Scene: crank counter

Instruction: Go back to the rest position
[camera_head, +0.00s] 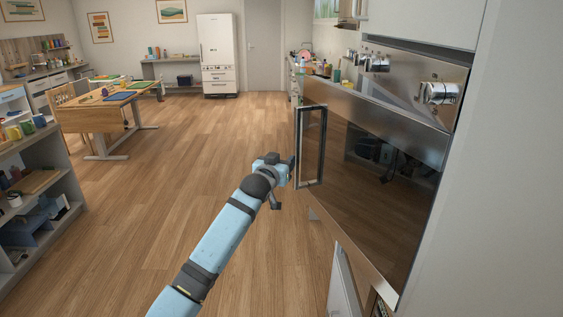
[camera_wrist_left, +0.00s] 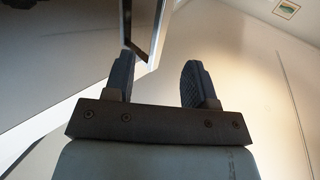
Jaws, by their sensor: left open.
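My left gripper (camera_head: 284,180) is at the end of the blue arm, in the middle of the head view, close to the front of the built-in oven (camera_head: 385,190). In the left wrist view its two fingers (camera_wrist_left: 160,80) stand apart with nothing between them. The oven's upright bar handle (camera_head: 311,148) is just right of the gripper in the head view. In the left wrist view an edge that looks like the handle (camera_wrist_left: 160,25) is near the left finger; I cannot tell whether they touch. My right gripper is not in view.
Metal knobs (camera_head: 440,93) stick out above the oven door. A wooden table (camera_head: 95,118) stands at the left, with a grey shelf unit (camera_head: 45,195) nearer. A white fridge (camera_head: 217,52) is at the back. The wooden floor (camera_head: 185,150) between them is clear.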

